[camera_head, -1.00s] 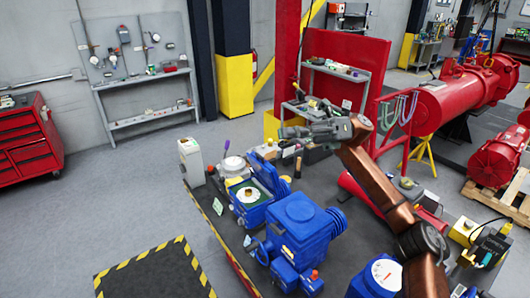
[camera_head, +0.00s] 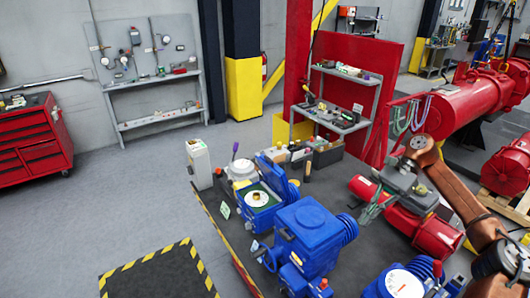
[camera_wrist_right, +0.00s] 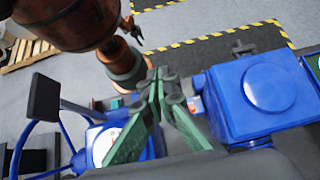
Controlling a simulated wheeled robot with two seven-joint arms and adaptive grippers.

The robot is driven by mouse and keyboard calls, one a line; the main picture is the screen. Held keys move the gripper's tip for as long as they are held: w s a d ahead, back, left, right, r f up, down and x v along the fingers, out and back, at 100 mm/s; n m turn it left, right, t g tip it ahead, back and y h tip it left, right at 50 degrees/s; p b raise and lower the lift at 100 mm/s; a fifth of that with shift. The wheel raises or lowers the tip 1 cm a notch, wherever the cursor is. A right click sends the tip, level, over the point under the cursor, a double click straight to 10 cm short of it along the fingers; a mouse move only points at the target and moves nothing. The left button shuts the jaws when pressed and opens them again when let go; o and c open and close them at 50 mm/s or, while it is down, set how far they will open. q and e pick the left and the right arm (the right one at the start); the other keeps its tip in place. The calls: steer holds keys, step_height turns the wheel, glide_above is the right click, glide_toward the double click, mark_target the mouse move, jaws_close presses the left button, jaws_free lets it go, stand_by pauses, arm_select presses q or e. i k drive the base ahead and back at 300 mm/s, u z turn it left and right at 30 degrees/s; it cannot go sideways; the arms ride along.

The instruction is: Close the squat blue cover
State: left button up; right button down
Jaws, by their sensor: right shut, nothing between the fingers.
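A squat blue cover (camera_head: 279,176) stands raised and tilted at the back of a blue housing (camera_head: 262,212). The housing is open, and a pale round part (camera_head: 257,198) shows inside it. My right gripper (camera_head: 369,213) is to the right of the cover and clear of it. Its green fingers (camera_wrist_right: 160,78) are shut and empty in the right wrist view. The taller blue actuator (camera_head: 309,222) with a closed top stands between them, nearer the front; it also shows in the right wrist view (camera_wrist_right: 240,125). My left gripper is not seen.
A blue unit with a white dial (camera_head: 401,285) stands at the front right. A beige box (camera_head: 199,164) and a white round part (camera_head: 240,168) stand left of the cover. Red cylinders (camera_head: 408,222) lie by my right arm. Dark bench top is bare right of the taller actuator.

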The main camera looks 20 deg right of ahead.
mark_target(272, 173)
steer(key=z, duration=0.05)
steer(key=i, duration=1.9)
